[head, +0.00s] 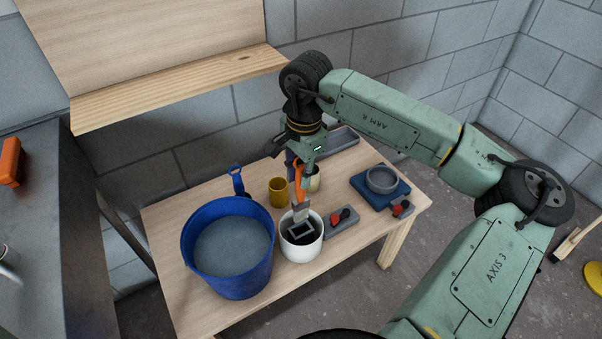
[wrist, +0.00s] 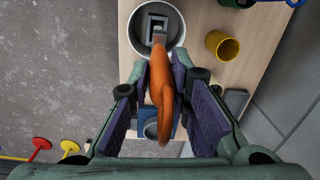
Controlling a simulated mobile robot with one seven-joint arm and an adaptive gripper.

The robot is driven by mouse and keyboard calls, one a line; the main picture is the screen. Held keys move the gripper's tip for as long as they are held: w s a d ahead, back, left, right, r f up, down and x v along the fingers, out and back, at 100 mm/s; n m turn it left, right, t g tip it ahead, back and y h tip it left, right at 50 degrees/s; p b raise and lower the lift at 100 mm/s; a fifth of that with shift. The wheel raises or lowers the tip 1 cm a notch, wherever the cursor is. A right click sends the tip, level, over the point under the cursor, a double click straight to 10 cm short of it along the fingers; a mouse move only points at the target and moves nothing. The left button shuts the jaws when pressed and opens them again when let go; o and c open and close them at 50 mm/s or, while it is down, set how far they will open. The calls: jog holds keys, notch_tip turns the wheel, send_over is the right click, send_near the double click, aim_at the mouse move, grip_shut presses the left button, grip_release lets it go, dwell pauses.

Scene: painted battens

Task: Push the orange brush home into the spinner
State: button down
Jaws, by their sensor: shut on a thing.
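The orange brush (head: 299,186) is in my gripper (head: 300,172), its handle up and its head pointing down at the white tub. In the wrist view the brush (wrist: 161,88) runs between the two purple-padded fingers of my gripper (wrist: 160,72), which are shut on its handle. What looks like the spinner is a square grey frame (head: 301,231) inside the white tub (head: 302,252). The wrist view shows the square frame (wrist: 157,19) at the brush's far end. I cannot tell whether the brush head touches the frame or is inside it.
A large blue bucket (head: 228,270) of greyish content stands left of the tub. A yellow cup (head: 278,192) is behind. A grey box with a red knob (head: 340,217) sits right of the tub. A grey ring (head: 382,179) rests on a blue base further right.

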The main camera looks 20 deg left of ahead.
aim_at(301, 200)
jog(key=shift+f+b, duration=1.6)
jog(key=shift+f, duration=0.4)
jog(key=shift+b, duration=1)
jog(key=shift+f+b, duration=3.5)
jog(key=shift+f, duration=0.15)
jog(key=c, duration=1.4)
grip_release()
jog(key=r, duration=1.2)
jog(key=shift+d, duration=0.25)
